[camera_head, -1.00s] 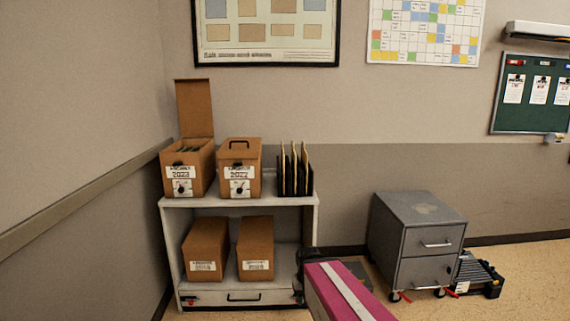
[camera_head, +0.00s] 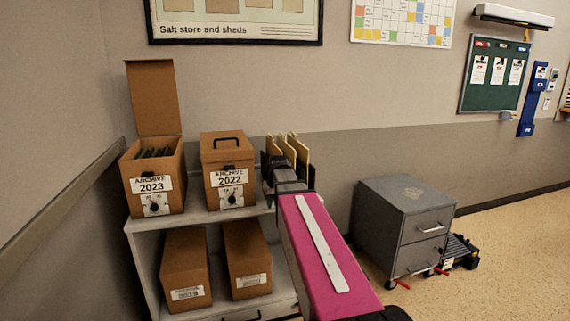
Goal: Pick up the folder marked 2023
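An open cardboard archive box marked 2023 (camera_head: 163,200) stands on the top shelf at the left, its lid raised. Dark green folder edges (camera_head: 154,153) show inside it; no marking on them is legible. A black rack (camera_head: 303,172) on the same shelf holds several upright tan folders (camera_head: 283,146); I cannot read any marking on them. My gripper (camera_head: 276,161) is at the end of my pink arm, in front of the rack and right of the 2022 box. It overlaps the rack in the picture, so I cannot tell whether it touches a folder or whether its fingers are open.
A closed box marked 2022 (camera_head: 229,193) stands between the 2023 box and the rack. Two more boxes, left (camera_head: 184,270) and right (camera_head: 247,260), sit on the lower shelf. A grey wheeled cabinet (camera_head: 406,235) stands right of the shelf unit (camera_head: 142,264).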

